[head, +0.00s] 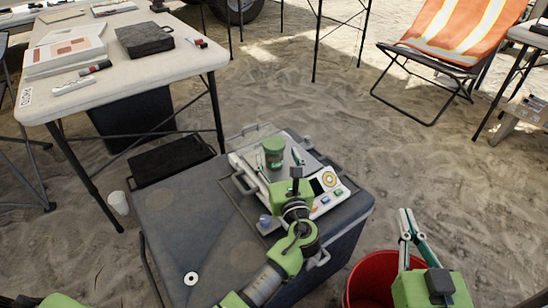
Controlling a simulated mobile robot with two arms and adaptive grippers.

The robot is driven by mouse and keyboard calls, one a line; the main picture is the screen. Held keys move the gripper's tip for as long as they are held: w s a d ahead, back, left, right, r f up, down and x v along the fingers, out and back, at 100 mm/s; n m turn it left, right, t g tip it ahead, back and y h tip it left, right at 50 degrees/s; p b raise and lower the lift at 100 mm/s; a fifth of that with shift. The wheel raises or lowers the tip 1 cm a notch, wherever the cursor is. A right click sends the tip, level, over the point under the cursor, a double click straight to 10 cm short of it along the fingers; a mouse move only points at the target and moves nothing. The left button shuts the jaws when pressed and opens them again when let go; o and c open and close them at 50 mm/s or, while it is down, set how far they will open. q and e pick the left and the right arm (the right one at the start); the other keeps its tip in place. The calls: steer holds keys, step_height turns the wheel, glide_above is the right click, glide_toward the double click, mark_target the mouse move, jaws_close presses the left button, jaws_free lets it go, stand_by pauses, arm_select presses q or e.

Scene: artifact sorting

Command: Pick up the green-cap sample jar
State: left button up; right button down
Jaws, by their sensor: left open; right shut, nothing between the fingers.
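The green-cap sample jar (273,147) stands upright on the metal top of a white device (333,187) with a round dial and coloured buttons. The device sits on a dark grey case (180,235). My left gripper (281,162) is open, with its fingertips close to the jar, one toward each side. The gripper partly hides the jar's lower part, and I cannot tell whether a finger touches it. My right gripper (405,220) is shut and empty, pointing up above the red bucket, well right of the jar.
A red bucket (362,283) stands right of the case. A folding table (130,82) at upper left holds a black case (144,39) and trays. An orange chair (455,35) stands at upper right.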

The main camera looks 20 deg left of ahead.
mark_target(276, 154)
arm_select(q)
steer(key=b+x, duration=0.1)
steer(key=x, duration=0.3)
steer(key=shift+w+a+r+b, duration=0.15)
steer(key=shift+w+b, duration=0.15)
steer(key=shift+b, duration=0.1)
steer(key=shift+w+a, duration=0.1)
steer(key=shift+w, duration=0.05)
arm_select(e)
step_height(276, 154, up, 9)
steer(key=s+t+y, duration=0.1)
steer(key=t+y, duration=0.1)
steer(key=t, duration=0.2)
steer(key=shift+s+a+t, duration=0.3)
steer(key=shift+a+t, duration=0.1)
steer(key=shift+r, duration=0.1)
